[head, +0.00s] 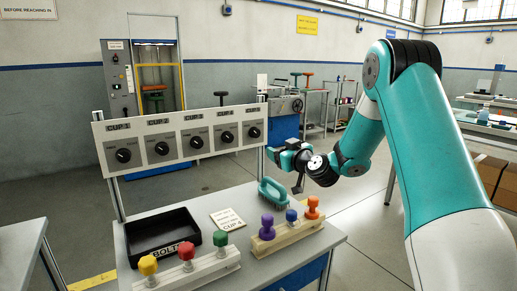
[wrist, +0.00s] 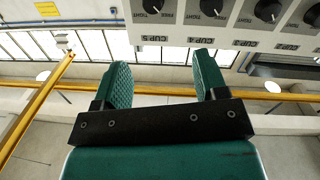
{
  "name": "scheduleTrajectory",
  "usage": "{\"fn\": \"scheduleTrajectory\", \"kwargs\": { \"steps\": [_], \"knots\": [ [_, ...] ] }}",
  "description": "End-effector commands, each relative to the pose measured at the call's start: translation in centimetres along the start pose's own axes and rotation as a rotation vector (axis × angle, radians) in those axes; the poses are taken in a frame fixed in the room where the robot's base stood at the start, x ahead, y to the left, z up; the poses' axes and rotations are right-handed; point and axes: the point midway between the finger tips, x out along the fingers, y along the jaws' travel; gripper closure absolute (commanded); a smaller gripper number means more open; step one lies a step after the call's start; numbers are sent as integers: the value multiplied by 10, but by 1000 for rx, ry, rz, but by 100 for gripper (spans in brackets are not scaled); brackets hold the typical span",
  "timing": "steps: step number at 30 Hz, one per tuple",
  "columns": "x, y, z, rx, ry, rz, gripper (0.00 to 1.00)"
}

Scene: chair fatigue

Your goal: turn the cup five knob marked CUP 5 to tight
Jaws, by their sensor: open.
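The cup five knob (head: 254,132) is a round black dial with a white mark, at the right end of a grey panel (head: 190,137) under the CUP 5 label. Its exact setting is too small to read. In the wrist view the panel is upside down, and the leftmost knob (wrist: 152,5), at the top edge, appears to be cup five. My gripper (head: 277,153) is in front of and slightly below the panel's right end, apart from it. In the wrist view its green fingers (wrist: 162,85) are spread with nothing between them.
Below the panel, a table (head: 190,207) holds a black BOLTS tray (head: 160,250), a CUP card (head: 227,219), two racks of coloured knobs (head: 187,268) (head: 268,245) and a teal handled object (head: 272,191). A metal post (head: 262,165) stands at the panel's right edge.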

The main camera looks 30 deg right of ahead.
Motion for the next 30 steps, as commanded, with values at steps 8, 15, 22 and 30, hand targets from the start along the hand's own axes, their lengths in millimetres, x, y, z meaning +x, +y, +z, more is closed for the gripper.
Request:
{"fn": "scheduleTrajectory", "kwargs": {
  "steps": [8,15,22,30],
  "knots": [
    [33,10,-1,-10,15,29,34],
    [89,10,0,-9,14,26,34],
    [136,12,1,-9,14,28,34],
    [168,14,2,-8,11,29,34]
  ]
}}
